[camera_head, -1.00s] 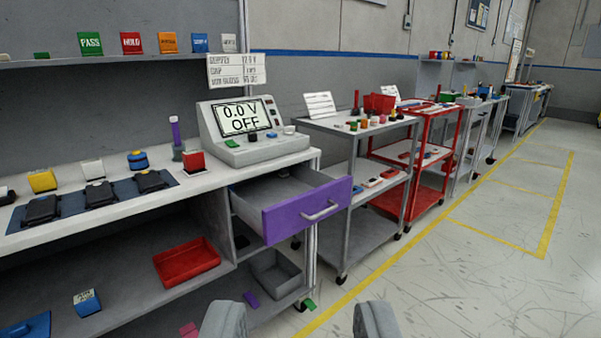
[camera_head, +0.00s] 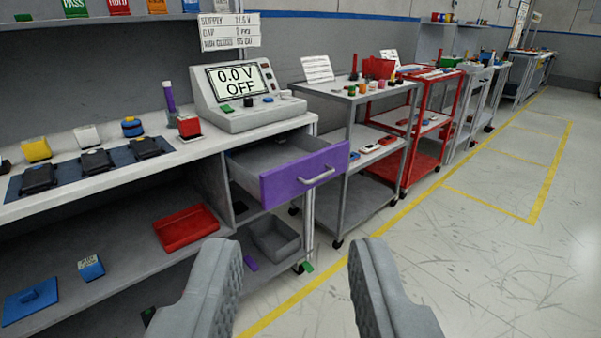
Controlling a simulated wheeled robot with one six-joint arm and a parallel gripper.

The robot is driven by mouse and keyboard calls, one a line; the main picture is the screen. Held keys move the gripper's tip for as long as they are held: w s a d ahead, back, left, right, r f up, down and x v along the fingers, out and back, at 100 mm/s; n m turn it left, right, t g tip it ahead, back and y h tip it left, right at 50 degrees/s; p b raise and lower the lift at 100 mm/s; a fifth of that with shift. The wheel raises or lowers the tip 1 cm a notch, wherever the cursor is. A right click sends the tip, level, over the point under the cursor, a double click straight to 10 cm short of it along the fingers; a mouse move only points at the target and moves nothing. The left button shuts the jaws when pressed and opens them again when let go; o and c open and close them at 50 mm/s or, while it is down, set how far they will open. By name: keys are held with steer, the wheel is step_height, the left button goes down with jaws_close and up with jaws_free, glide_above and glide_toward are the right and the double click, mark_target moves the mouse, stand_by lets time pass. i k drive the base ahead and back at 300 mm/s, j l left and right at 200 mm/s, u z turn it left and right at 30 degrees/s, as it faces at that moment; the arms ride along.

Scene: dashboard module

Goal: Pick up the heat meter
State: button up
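A grey console (camera_head: 246,102) with a screen reading 0.0 V OFF stands on the bench top. A purple upright tool (camera_head: 169,98) and a red block (camera_head: 189,125) stand to its left. Several small items lie on the grey cart (camera_head: 335,93), too small to identify.
An open drawer with a purple front (camera_head: 304,175) sticks out below the console. A red tray (camera_head: 186,229) and a grey bin (camera_head: 274,238) sit on the lower shelf. A red cart (camera_head: 424,152) stands beyond the grey one. The floor (camera_head: 480,260) at right is clear.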

mark_target(189, 126)
steer(key=i+j+u, duration=0.1)
steer(key=i+j, duration=1.1)
steer(key=i, duration=0.3)
steer(key=k+j+u, duration=0.05)
